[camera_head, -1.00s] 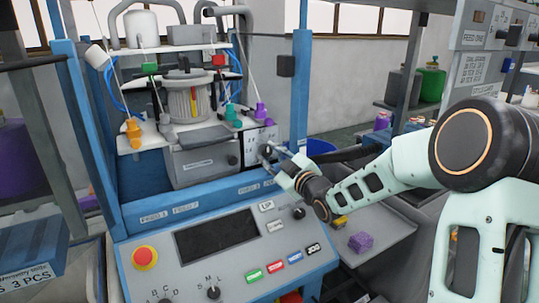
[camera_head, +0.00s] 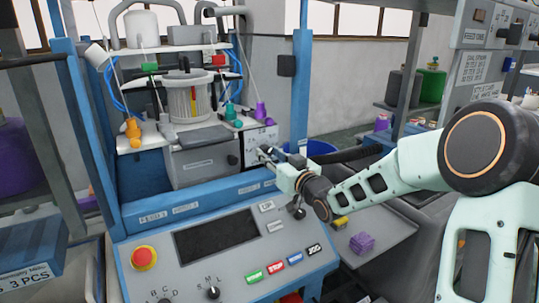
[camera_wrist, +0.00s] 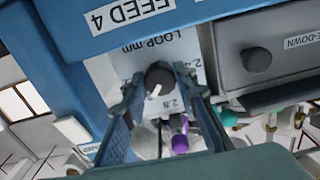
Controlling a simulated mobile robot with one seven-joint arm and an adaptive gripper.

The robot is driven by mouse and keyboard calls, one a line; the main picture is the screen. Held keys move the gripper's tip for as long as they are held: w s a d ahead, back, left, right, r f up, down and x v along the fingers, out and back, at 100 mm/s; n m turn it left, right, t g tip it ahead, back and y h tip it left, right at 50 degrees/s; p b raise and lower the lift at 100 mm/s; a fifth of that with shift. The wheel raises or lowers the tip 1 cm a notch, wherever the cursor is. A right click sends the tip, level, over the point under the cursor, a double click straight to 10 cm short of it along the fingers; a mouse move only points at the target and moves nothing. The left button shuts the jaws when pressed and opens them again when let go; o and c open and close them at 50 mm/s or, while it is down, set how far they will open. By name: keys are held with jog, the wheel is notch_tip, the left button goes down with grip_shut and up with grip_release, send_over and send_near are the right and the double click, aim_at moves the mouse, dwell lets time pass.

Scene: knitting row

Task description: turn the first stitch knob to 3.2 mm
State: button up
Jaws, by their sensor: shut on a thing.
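The stitch knob (camera_wrist: 159,78) is round and dark, with a white pointer line, on a white dial plate (camera_wrist: 100,68) marked LOOP mm. Numbers 2.4 and 2.8 show upside down around it; others are hidden. The pointer slants down and slightly left in the wrist view. My gripper (camera_wrist: 161,88) has one finger on each side of the knob and is shut on it. In the head view my gripper (camera_head: 266,155) reaches the white plate (camera_head: 258,138) at the right of the grey unit. The fingers largely hide the knob there.
A blue beam labelled FEED 4 (camera_wrist: 140,20) runs close by the dial. A grey panel with another dark knob (camera_wrist: 256,59) is beside it. The control panel (camera_head: 225,265) with a red stop button (camera_head: 144,257) lies below in the head view.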

jog(key=m, duration=0.3)
jog(key=shift+m+p, duration=1)
jog(key=shift+m, duration=1.4)
jog(key=o, duration=1.2)
jog(key=shift+c, duration=0.2)
jog(key=shift+s, duration=0.1)
jog(key=v, duration=1.2)
jog(key=shift+f, duration=0.1)
